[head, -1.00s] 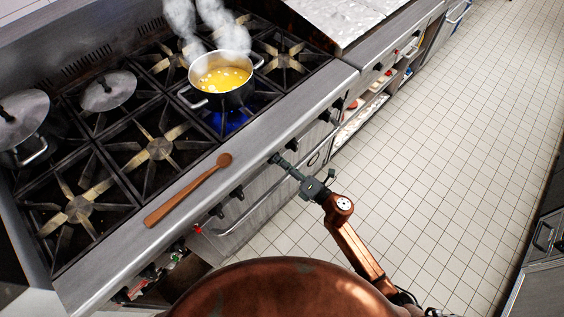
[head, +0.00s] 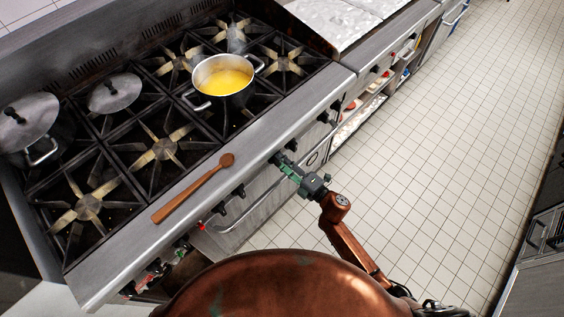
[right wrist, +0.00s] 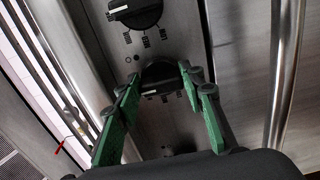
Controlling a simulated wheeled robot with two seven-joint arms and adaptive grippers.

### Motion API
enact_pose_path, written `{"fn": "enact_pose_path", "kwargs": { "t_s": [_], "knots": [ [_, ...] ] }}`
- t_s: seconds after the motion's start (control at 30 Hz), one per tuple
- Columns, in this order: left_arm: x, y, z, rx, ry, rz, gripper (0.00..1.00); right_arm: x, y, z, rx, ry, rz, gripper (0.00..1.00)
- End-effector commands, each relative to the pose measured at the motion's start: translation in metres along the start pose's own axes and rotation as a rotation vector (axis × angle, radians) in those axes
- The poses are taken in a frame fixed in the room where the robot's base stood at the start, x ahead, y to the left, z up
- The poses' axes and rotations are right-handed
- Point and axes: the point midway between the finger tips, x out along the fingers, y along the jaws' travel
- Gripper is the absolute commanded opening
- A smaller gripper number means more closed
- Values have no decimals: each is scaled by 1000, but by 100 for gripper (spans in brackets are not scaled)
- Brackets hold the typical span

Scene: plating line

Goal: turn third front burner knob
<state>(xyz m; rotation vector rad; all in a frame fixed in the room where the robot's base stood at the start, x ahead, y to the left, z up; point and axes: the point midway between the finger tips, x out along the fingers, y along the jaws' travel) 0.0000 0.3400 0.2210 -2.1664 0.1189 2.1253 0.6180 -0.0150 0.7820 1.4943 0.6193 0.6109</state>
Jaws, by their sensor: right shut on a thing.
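My right gripper (head: 281,160) reaches the front panel of the stove (head: 130,257) below the pot. In the right wrist view its green fingers (right wrist: 160,98) stand on both sides of a black burner knob (right wrist: 160,76) and are shut on it. Another black knob (right wrist: 135,12) with white markings shows above it in that view. The pot (head: 225,84) of yellow liquid stands on a front burner; no flame or steam shows around it. My left gripper is not in view.
A wooden spoon (head: 192,189) lies along the stove's front ledge. An oven handle (head: 262,208) runs below the knobs. The tiled floor (head: 430,130) at right is clear.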

Motion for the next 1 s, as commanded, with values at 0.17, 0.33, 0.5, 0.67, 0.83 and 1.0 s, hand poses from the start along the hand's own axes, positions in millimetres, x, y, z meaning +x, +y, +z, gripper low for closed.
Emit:
{"fn": "enact_pose_path", "kwargs": {
  "t_s": [0.17, 0.33, 0.5, 0.67, 0.83, 1.0],
  "knots": [
    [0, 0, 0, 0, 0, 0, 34, 0, -1, 0, 5, -1, -1, 12],
    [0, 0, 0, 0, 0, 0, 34, 0, -1, 0, 5, -1, -1, 39],
    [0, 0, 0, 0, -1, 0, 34, 0, -1, 0, 3, -1, -1, 51],
    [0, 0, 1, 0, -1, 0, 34, 0, 0, 0, 3, 0, 0, 54],
    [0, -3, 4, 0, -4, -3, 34, -1, 0, 0, 2, 0, 0, 54],
    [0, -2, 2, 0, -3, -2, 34, -18, -1, 0, 3, -1, -2, 54]
  ]
}}
